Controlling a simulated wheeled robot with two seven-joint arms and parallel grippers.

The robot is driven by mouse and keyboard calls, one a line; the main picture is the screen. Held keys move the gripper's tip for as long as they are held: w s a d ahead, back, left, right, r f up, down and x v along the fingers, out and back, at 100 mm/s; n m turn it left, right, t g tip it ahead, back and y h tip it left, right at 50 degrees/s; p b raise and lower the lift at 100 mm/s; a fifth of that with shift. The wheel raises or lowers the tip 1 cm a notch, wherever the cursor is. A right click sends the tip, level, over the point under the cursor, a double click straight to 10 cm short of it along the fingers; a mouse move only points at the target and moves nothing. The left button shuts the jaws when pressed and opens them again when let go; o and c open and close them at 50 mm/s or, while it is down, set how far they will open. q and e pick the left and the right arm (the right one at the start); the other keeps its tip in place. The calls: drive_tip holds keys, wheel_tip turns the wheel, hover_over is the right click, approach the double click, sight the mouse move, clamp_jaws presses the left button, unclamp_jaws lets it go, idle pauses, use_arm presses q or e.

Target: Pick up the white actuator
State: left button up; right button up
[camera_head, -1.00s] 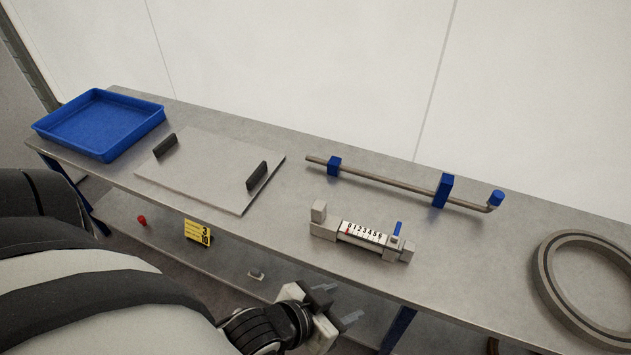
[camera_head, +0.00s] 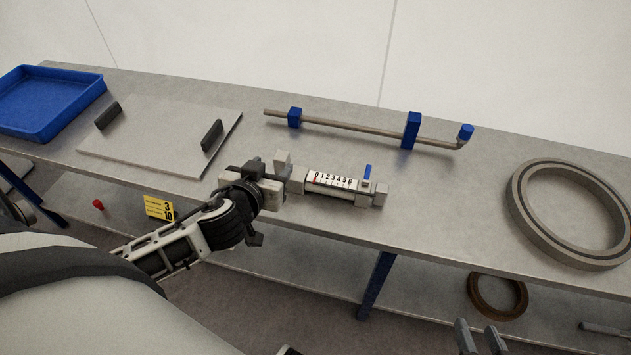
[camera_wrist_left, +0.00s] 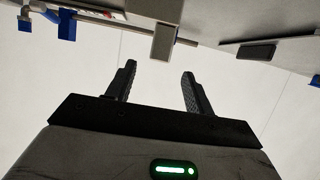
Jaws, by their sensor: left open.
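The white actuator (camera_head: 331,184) lies on the bench top near its front edge. It has a white numbered scale, grey end blocks and a small blue lever. My left gripper (camera_head: 268,190) is at its left end, covering part of that end block. In the left wrist view, the left gripper's fingers (camera_wrist_left: 158,82) are apart with nothing between them, and a grey block of the actuator (camera_wrist_left: 163,42) shows just beyond the tips. Whether they touch I cannot tell. My right gripper (camera_head: 480,334) shows at the bottom edge, its two fingers apart and empty.
A bent pipe (camera_head: 350,127) with blue fittings lies behind the actuator. A flat panel (camera_head: 165,135) with two dark handles and a blue tray (camera_head: 45,100) are to the left. A grey ring (camera_head: 520,210) lies at the right. A brown ring (camera_head: 497,296) rests on the lower shelf.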

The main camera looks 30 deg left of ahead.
sight(280, 158)
use_arm(q)
drive_tip(key=x, duration=0.6)
drive_tip(key=shift+w+f, duration=0.2)
drive_tip(key=shift+w, duration=0.1)
clamp_jaws()
idle(0.7)
idle(0.4)
drive_tip(key=shift+r, duration=0.1)
